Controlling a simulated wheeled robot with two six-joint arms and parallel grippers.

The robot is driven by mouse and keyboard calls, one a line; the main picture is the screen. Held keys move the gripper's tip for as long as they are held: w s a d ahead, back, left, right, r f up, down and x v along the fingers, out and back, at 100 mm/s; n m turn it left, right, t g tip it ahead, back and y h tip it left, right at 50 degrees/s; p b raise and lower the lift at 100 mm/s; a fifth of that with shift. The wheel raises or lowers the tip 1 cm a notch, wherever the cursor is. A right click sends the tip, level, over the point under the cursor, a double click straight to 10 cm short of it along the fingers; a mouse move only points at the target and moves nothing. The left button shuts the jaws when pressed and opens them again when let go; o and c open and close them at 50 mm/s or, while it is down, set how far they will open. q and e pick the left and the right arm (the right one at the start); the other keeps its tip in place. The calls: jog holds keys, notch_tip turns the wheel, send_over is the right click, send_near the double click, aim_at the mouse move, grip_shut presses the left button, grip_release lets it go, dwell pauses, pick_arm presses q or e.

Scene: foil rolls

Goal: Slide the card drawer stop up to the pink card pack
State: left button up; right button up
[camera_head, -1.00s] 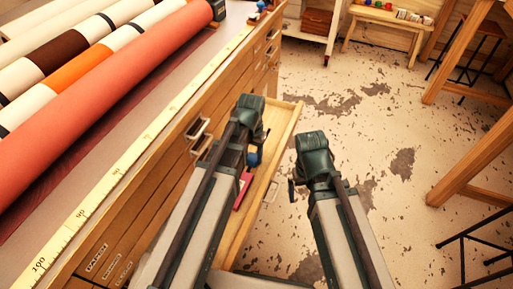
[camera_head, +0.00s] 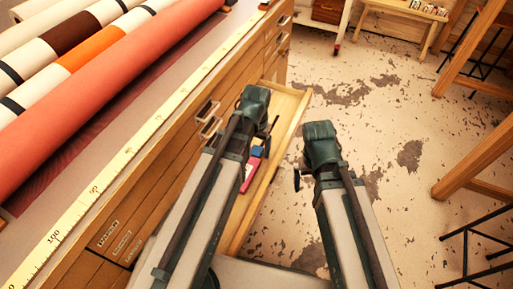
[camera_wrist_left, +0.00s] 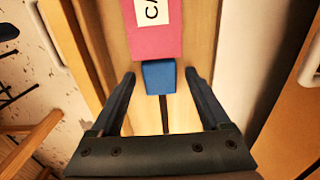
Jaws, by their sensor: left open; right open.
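The blue drawer stop (camera_wrist_left: 160,78) sits in the open drawer on a dark slot in its floor. The pink card pack (camera_wrist_left: 153,40), with a white label, lies just beyond it; the two look close together, and I cannot tell whether they touch. The stop (camera_head: 257,151) and pack (camera_head: 249,176) show partly behind my left arm in the head view. My left gripper (camera_wrist_left: 161,75) is open, with one finger on each side of the stop and visible space between. My right gripper (camera_head: 297,180) is open and empty, outside the drawer over the floor.
The open wooden drawer (camera_head: 291,107) juts from the cabinet. Several rolls (camera_head: 95,95) and a yellow ruler strip (camera_head: 120,170) lie on the cabinet top. Drawer handles (camera_head: 208,118) stick out from its front. A stool (camera_head: 478,240) stands at the right; the floor between is clear.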

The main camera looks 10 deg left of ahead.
aim_at(257, 150)
pick_arm(q)
jog(key=shift+r, duration=0.1)
notch_tip(257, 150, up, 14)
jog(key=p, duration=1.3)
jog(key=shift+p, duration=0.4)
jog(key=shift+f, duration=0.35)
notch_tip(257, 150, down, 13)
jog(key=b, duration=1.3)
jog(key=shift+f, duration=0.1)
